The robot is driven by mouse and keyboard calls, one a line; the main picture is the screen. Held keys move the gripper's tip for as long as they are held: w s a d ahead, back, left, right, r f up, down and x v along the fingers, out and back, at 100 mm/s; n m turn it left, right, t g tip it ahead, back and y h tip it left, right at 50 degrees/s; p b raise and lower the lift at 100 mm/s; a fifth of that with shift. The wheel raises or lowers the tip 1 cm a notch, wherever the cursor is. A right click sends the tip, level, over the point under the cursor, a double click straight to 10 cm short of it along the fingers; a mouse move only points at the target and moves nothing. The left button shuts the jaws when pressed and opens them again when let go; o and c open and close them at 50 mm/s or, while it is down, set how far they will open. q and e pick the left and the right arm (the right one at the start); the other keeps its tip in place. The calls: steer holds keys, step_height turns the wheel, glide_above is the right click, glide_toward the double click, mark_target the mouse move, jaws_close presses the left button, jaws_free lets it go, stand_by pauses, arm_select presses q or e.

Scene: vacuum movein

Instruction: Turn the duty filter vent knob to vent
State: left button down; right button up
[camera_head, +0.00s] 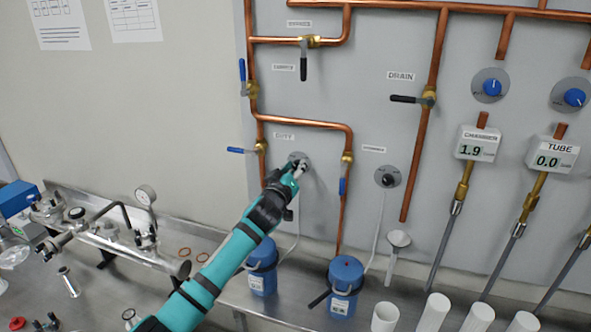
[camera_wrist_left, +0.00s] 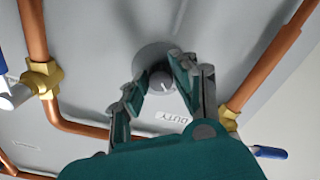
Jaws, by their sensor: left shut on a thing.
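The duty filter vent knob is a grey knob on a round plate (camera_head: 298,157) on the wall panel, below the DUTY label (camera_head: 284,136). In the left wrist view the knob (camera_wrist_left: 161,80) shows between my fingertips, with its round plate behind it. My left gripper (camera_head: 297,168) is at the plate, its fingers closed around the knob. In the head view the fingers hide most of the knob, so its setting is hard to tell. My right gripper is in neither view.
Copper pipes with valves run on both sides of the knob. A blue-handled valve (camera_head: 242,150) is to the left and another (camera_head: 344,173) to the right. A second dark knob (camera_head: 388,179) is farther right. Blue canisters (camera_head: 345,270) stand on the bench below.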

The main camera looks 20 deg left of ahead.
arm_select(q)
steer(key=shift+m, duration=0.4)
steer(key=m+p, duration=0.1)
steer(key=m, duration=1.1)
steer(key=shift+a+m, duration=0.1)
steer(key=shift+m, duration=0.2)
steer(key=shift+m+p, duration=0.5)
steer(key=shift+m, duration=1.8)
steer(key=c, duration=1.1)
jaws_free()
